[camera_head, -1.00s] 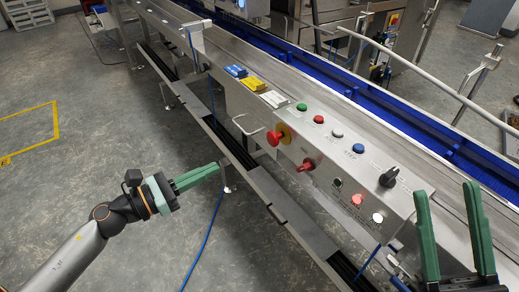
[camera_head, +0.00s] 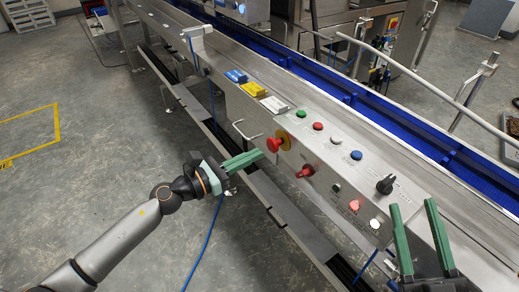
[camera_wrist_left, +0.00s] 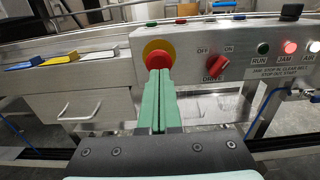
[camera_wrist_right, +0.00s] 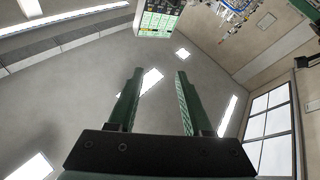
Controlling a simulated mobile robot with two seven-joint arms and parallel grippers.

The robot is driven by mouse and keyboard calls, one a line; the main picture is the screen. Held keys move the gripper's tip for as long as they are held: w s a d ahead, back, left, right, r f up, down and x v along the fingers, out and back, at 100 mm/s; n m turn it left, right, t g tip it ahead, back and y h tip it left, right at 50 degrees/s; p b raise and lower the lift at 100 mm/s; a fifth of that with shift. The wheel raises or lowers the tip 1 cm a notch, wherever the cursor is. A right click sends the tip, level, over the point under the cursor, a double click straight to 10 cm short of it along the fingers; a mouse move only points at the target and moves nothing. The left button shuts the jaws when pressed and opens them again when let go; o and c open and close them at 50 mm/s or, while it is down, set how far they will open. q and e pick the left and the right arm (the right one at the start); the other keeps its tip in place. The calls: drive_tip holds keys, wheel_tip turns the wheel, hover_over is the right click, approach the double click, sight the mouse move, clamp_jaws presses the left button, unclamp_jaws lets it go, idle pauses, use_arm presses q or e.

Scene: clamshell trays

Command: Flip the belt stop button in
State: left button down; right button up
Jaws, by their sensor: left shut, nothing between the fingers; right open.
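A red mushroom button (camera_head: 273,145) on a yellow round plate (camera_head: 285,139) sticks out from the front of the steel control box (camera_head: 330,178). It also shows in the left wrist view (camera_wrist_left: 158,59), partly hidden behind my fingertips. My left gripper (camera_head: 262,155) is shut and empty, its tips right at the button; I cannot tell whether they touch. On the box's top are a green (camera_head: 301,114), a red (camera_head: 318,126), a white (camera_head: 336,140) and a blue button (camera_head: 356,155). My right gripper (camera_head: 413,204) is open and empty near the box's right end.
A red DRIVE rotary switch (camera_wrist_left: 215,67) sits right of the mushroom button. A black knob (camera_head: 385,184) is on the top. JAM (camera_wrist_left: 290,47) and AIR lamps glow. A steel handle (camera_head: 245,131) sticks out left. The blue belt (camera_head: 370,103) runs behind.

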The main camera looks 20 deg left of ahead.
sight(275, 144)
use_arm(q)
drive_tip(key=shift+x, duration=1.3)
use_arm(e)
drive_tip(key=shift+w+f+m+h, duration=0.3)
drive_tip(key=shift+f, duration=0.5)
